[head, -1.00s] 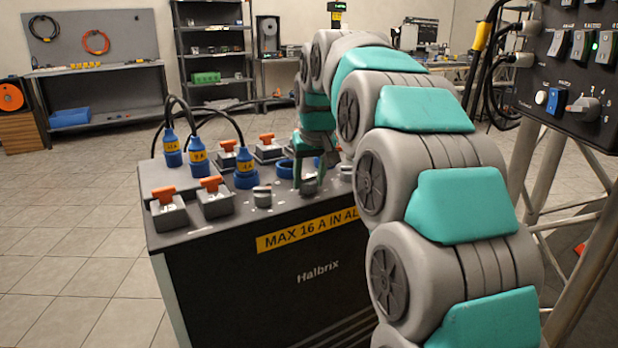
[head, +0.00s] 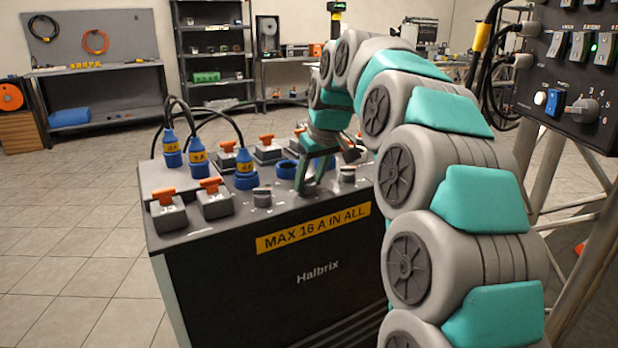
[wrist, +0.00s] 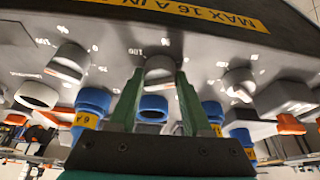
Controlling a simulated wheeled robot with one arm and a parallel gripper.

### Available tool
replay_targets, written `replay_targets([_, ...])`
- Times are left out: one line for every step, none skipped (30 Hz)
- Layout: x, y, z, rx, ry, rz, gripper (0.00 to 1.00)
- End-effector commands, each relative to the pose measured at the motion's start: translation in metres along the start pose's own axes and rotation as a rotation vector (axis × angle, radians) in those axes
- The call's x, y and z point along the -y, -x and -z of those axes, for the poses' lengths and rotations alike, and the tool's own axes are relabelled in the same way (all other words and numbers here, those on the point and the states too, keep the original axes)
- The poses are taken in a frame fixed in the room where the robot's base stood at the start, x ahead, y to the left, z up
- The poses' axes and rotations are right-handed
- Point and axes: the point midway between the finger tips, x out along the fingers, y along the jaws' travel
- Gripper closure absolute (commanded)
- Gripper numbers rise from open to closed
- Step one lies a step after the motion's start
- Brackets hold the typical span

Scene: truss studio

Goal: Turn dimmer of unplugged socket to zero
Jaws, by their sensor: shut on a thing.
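My gripper (wrist: 162,76) is shut on a grey dimmer knob (wrist: 160,69) on the top of the power box (head: 210,262). The two green fingers lie on either side of the knob. In the head view my gripper (head: 306,188) hides most of this knob. Just behind it is an open blue socket (head: 287,168) with no plug; it also shows between the fingers in the wrist view (wrist: 152,108). White scale marks surround the knob, but its exact setting cannot be read.
Other grey knobs stand on both sides, one to the left (head: 262,197) and one to the right (head: 347,174). Blue plugs with black cables, such as the nearest one (head: 245,170), stand to the left. Orange-handled grey units (head: 215,200) line the box. A switch panel (head: 572,75) is at right.

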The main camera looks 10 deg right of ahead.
Motion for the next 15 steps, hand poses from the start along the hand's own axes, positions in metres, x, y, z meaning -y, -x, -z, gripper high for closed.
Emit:
replay_targets([0.0002, 0.0012, 0.0016, -0.004, 0.027, 0.012, 1.00])
replay_targets([0.0000, 0.0011, 0.0013, -0.003, 0.042, 0.018, 1.00])
replay_targets([-0.0002, 0.0010, 0.0011, -0.003, 0.058, 0.025, 1.00])
replay_targets([-0.0003, 0.0009, 0.0009, -0.003, 0.067, 0.029, 1.00])
replay_targets([-0.0004, 0.0008, 0.0008, -0.003, 0.073, 0.031, 1.00])
replay_targets([-0.0005, 0.0007, 0.0006, -0.003, 0.080, 0.033, 1.00])
replay_targets([-0.0005, 0.0007, 0.0005, -0.003, 0.082, 0.034, 1.00])
replay_targets([-0.0005, 0.0006, 0.0005, -0.003, 0.084, 0.034, 1.00])
replay_targets([-0.0005, 0.0006, 0.0004, -0.003, 0.084, 0.034, 1.00])
replay_targets([-0.0005, 0.0006, 0.0004, -0.003, 0.083, 0.034, 1.00])
replay_targets([-0.0005, 0.0006, 0.0004, -0.002, 0.083, 0.034, 1.00])
replay_targets([-0.0005, 0.0006, 0.0003, -0.002, 0.083, 0.033, 1.00])
replay_targets([-0.0005, 0.0006, 0.0004, -0.002, 0.083, 0.033, 1.00])
replay_targets([-0.0005, 0.0006, 0.0004, -0.002, 0.083, 0.033, 1.00])
replay_targets([-0.0005, 0.0006, 0.0004, -0.002, 0.083, 0.033, 0.49])
